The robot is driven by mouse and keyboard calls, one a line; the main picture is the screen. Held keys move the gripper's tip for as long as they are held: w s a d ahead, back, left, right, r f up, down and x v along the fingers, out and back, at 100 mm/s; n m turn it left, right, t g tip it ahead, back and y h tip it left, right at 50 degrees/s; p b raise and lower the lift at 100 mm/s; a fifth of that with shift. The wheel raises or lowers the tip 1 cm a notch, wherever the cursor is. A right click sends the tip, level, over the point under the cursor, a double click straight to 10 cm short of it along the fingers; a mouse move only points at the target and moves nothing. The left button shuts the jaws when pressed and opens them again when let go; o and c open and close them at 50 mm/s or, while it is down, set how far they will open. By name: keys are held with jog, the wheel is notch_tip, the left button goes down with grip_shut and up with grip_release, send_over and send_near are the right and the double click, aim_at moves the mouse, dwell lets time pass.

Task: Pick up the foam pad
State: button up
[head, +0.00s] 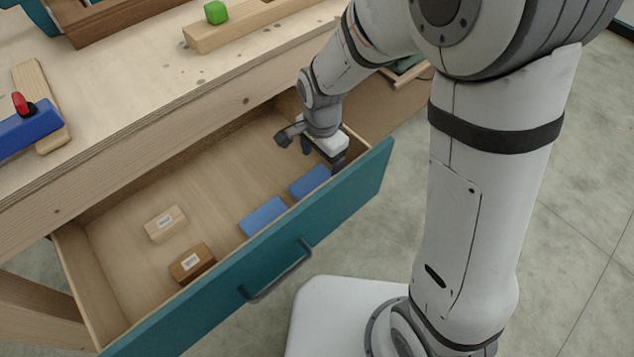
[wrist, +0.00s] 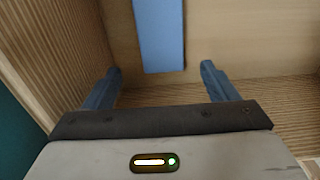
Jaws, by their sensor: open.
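Two flat blue pads lie in the open drawer near its front panel in the head view, one nearer the middle (head: 263,216) and one at the right (head: 309,181). Either could be the foam pad; I cannot tell the material. My gripper (head: 321,158) is inside the right end of the drawer, just beyond the right pad. In the wrist view my gripper (wrist: 162,68) is open and empty. A blue pad (wrist: 159,35) shows ahead of the gap between the fingers, its near end close to the fingertip line. Its far end is cut off by the picture edge.
The drawer has a teal front (head: 200,320) with a dark handle (head: 277,272). A pale labelled block (head: 166,224) and a brown labelled block (head: 192,263) lie at its left. The workbench top (head: 130,90) overhangs the drawer's back. The drawer floor's middle is clear.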

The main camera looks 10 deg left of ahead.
aim_at(318, 178)
jog(key=f, duration=0.2)
jog(key=f+b, duration=0.1)
jog(key=f, duration=0.1)
jog(key=f+b, duration=0.1)
jog(key=f, duration=0.1)
jog(key=shift+s+a, duration=0.15)
jog(key=shift+a, duration=0.15)
jog(key=shift+r, duration=0.1)
jog(key=c, duration=1.1)
